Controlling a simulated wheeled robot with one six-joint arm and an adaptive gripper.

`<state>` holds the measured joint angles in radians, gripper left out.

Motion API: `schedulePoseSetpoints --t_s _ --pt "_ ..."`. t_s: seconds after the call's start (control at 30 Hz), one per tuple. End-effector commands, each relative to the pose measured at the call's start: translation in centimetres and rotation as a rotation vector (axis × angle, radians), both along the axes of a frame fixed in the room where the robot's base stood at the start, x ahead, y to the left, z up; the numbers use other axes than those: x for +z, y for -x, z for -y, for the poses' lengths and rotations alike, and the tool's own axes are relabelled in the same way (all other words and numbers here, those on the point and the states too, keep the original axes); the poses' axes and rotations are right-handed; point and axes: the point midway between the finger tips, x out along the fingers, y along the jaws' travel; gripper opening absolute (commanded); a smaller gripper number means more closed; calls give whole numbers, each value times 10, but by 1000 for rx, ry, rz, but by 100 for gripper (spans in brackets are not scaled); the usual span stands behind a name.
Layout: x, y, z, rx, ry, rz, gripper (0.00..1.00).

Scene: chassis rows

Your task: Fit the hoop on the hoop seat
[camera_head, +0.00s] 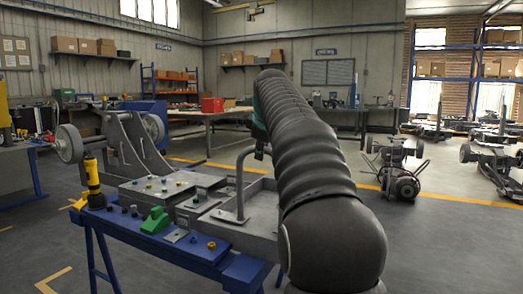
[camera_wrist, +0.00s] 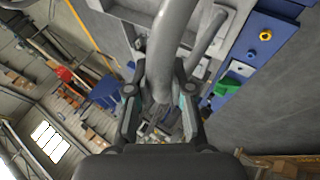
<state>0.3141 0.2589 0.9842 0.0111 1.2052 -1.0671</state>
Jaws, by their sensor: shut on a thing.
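The hoop (camera_head: 240,185) is a bent grey tube. In the head view one leg runs down to the grey tray-like fixture at the near end of the blue bench; I cannot tell whether it is seated or just above. My gripper is mostly hidden behind my arm there. In the wrist view my gripper (camera_wrist: 161,100) is shut on the hoop, with a finger on each side of the thick grey tube (camera_wrist: 168,45). A second grey tube (camera_wrist: 206,35) shows beside it. I cannot clearly make out the hoop seat; the grey fixture (camera_head: 245,238) may carry it.
The blue bench (camera_head: 150,238) holds a green block (camera_head: 156,220), a yellow-and-black tool (camera_head: 93,182), small knobs and a grey plate with coloured buttons (camera_head: 158,187). A wheeled grey chassis (camera_head: 115,140) stands behind.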

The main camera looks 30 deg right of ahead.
Motion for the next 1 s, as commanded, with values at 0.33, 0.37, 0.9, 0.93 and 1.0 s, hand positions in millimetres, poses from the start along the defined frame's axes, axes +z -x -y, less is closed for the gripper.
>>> schedulePoseSetpoints --t_s 0.33,0.37,0.9,0.93,1.0 --pt "-6 0 0 0 1 3 0" --pt "-6 0 0 0 1 3 0" --pt "-7 0 0 0 1 1 50" --pt "-9 0 0 0 -1 -2 50" --pt "-8 0 0 0 -1 -2 50"
